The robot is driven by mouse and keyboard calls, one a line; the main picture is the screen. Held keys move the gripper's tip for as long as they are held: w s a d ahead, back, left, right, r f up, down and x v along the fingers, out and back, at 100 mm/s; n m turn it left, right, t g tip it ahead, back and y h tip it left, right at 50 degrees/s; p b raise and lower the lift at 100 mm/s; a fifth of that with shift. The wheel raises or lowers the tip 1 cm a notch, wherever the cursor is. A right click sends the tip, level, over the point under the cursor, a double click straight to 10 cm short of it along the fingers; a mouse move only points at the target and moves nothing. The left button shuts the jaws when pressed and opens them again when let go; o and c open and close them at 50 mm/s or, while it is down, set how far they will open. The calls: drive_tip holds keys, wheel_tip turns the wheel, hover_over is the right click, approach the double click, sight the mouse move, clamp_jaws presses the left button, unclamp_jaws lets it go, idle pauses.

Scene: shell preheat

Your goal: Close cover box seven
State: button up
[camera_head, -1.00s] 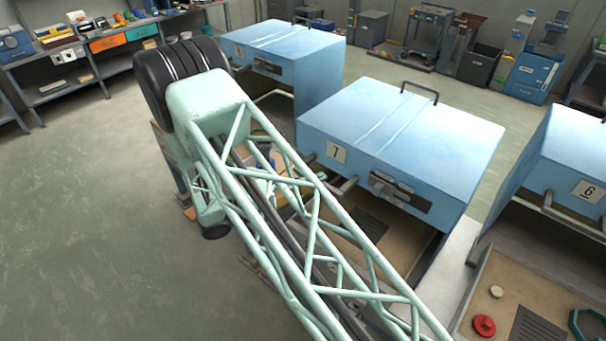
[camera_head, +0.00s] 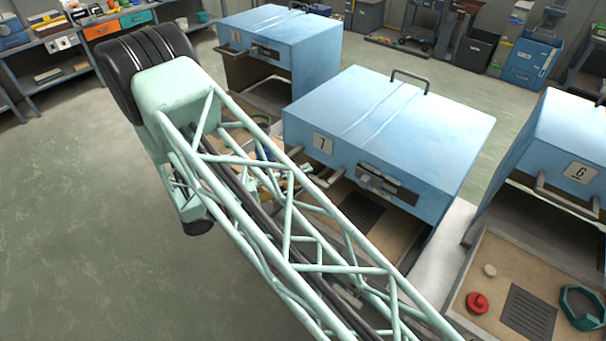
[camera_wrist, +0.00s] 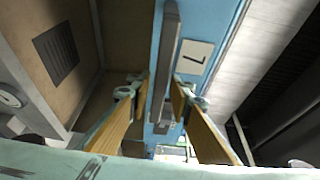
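The cover of box seven (camera_head: 395,120) is a blue hood with a "7" label, raised above its tan tray (camera_head: 400,232), with an open gap below. Its grey front handle bar (camera_head: 334,177) is partly hidden by my arm in the head view. In the wrist view the handle bar (camera_wrist: 169,55) runs along the blue front beside the "7" label (camera_wrist: 195,55). My gripper (camera_wrist: 162,78) is open, with one wood-coloured finger on each side of the bar. I cannot tell whether either finger touches it. My arm mostly hides the gripper in the head view.
Box six (camera_head: 570,150) stands at the right, its cover raised over a tray with a red part (camera_head: 477,303) and a green ring (camera_head: 583,308). Another blue box (camera_head: 280,45) stands behind. Shelves line the back left. Floor at the left is clear.

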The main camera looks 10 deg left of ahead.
drive_tip(key=shift+o, duration=0.7)
drive_tip(key=shift+w, duration=0.1)
drive_tip(key=v, duration=1.2)
drive_tip(key=shift+d+r, duration=0.1)
idle(0.3)
